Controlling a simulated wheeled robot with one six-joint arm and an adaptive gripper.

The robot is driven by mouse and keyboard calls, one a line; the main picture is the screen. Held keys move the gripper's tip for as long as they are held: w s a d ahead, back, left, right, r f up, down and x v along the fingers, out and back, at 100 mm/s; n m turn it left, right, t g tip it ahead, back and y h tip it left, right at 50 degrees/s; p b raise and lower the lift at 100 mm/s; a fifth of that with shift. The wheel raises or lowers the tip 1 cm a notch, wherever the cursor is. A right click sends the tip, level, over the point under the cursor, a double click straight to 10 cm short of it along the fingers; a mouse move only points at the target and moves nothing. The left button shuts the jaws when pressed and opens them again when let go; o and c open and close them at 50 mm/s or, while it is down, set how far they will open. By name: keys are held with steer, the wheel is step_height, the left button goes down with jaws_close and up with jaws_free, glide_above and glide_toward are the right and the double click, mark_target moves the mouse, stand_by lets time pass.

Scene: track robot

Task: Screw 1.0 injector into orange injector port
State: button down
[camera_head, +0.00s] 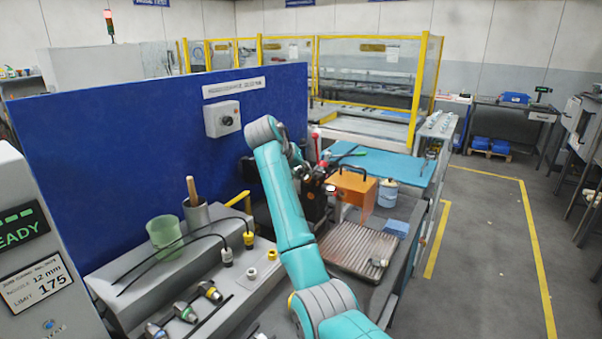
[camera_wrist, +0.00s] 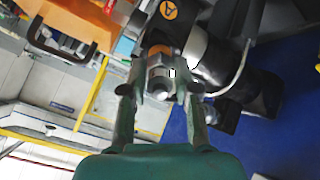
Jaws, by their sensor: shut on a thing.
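My gripper (camera_wrist: 160,90) is shut on a metal injector (camera_wrist: 158,84), with a finger on each side of it. In the wrist view an orange ring (camera_wrist: 159,51) sits at the injector's far end, against the dark machine (camera_wrist: 228,80). I cannot tell whether this ring belongs to the port or the injector, or how deep the injector sits. An orange round mark (camera_wrist: 168,9) shows on the machine above it. In the head view my arm hides most of the gripper and the held injector. The injector's 1.0 marking is not readable.
Several other injectors (camera_head: 210,291) lie on the grey bench at lower left, near two cables with yellow and white connectors (camera_head: 249,240). A blue panel (camera_head: 150,150) stands behind. An orange box (camera_head: 352,187) and a ribbed tray (camera_head: 350,250) are right of my arm.

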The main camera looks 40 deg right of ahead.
steer(key=m, duration=0.7)
steer(key=c, duration=0.7)
jaws_free()
steer(key=v, duration=1.2)
